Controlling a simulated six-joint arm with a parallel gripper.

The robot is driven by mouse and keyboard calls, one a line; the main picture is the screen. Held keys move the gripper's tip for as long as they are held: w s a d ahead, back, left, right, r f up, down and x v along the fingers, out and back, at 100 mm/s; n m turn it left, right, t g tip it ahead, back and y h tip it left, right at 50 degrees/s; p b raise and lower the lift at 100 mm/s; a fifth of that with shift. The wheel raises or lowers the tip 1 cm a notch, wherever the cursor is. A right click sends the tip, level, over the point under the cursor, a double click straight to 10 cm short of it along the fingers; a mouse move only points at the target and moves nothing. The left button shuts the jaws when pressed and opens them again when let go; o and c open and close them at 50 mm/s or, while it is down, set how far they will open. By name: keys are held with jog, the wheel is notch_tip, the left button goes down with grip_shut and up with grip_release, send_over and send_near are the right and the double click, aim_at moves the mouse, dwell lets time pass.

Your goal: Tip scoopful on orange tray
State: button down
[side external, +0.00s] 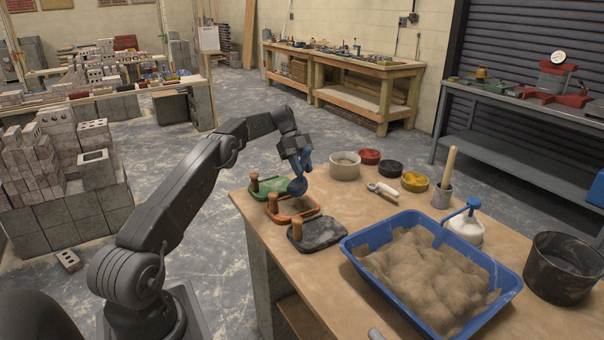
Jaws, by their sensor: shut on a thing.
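My gripper (305,160) is shut on a blue scoop (298,187), held with its bowl low over the back part of the orange tray (312,209). The bowl looks steeply tilted, and its inside is hidden from this side. I cannot tell whether any mortar is in it. The orange tray has a brown knob handle at its left; its floor looks bare where it shows. A green tray (268,183) lies behind it, partly hidden by the scoop. A black tray (320,236) lies in front. A blue tub (348,249) holds a heap of sandy mortar.
A beige bowl (345,166), red, black and yellow tubs (415,182), a white-handled trowel (382,190), a cup with a wooden-handled tool (442,195), a white bottle (466,229) and a dark bucket (563,268) stand around the bench. Bare bench top lies between trays and trowel.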

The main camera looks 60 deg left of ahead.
jog(key=shift+r, duration=0.15)
jog(key=shift+r, duration=0.45)
dwell(0.7)
jog(key=shift+w+r+y, duration=0.2)
jog(key=shift+r+y, duration=0.25)
jog(key=shift+y, duration=0.55)
jog(key=shift+a+r+y, duration=0.15)
jog(key=shift+r+y, duration=0.1)
jog(key=shift+y, duration=0.45)
jog(key=y, duration=0.1)
jog(key=r+y, duration=0.1)
jog(key=y, duration=0.1)
jog(key=shift+s+a+r, duration=0.15)
jog(key=shift+a+r, duration=0.1)
jog(key=shift+a, duration=0.15)
jog(key=y, duration=0.3)
jog(key=shift+a+r, duration=0.1)
jog(key=shift+r, duration=0.3)
jog(key=shift+a+r+y, duration=0.1)
jog(key=shift+r+y, duration=0.05)
jog(key=shift+y, duration=0.7)
jog(key=shift+a+r+y, duration=0.1)
jog(key=shift+r+y, duration=0.05)
jog(key=shift+y, duration=0.7)
